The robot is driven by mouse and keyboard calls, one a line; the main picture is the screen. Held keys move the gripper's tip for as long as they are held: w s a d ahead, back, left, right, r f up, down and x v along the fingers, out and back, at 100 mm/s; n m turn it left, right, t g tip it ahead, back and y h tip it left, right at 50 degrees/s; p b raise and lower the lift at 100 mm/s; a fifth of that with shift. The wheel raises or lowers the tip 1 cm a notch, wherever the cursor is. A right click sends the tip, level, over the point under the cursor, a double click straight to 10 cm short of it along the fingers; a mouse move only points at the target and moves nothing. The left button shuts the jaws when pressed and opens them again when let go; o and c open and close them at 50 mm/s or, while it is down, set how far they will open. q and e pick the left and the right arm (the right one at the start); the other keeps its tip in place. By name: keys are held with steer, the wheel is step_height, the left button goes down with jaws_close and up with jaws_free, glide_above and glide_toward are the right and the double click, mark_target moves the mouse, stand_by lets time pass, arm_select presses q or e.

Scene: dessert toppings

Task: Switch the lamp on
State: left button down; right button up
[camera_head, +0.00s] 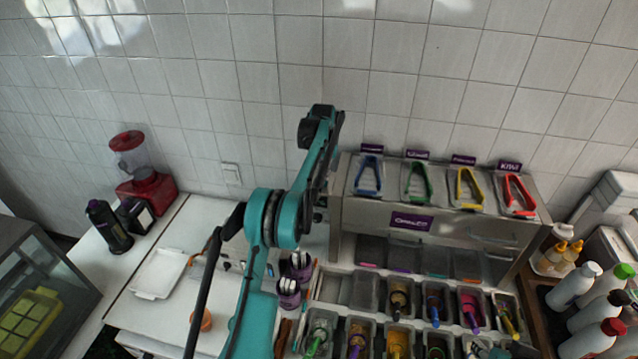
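I cannot make out a lamp in this view. A small white switch plate (231,173) is on the tiled wall, left of centre. A teal and black arm of mine, which I take for the left (272,215), rises from the bottom left of centre and bends up toward the wall. It is right of the switch plate and apart from it in the picture. I cannot make out its fingers against the dark links near the steel cabinet. My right gripper is not in view.
A steel topping cabinet (372,215) carries coloured tongs, with several bins below. Bottles (574,286) stand at the right. A red blender (146,187), a black container (108,226) and a white tray (159,273) are at the left. The white counter has some bare room.

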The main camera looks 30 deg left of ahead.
mark_target(325, 183)
arm_select(q)
steer(key=shift+f+b, duration=0.7)
steer(key=shift+f, duration=0.35)
stand_by(0.7)
steer(key=shift+r, duration=0.1)
steer(key=shift+r+p, duration=2.25)
steer(key=shift+r, duration=1.25)
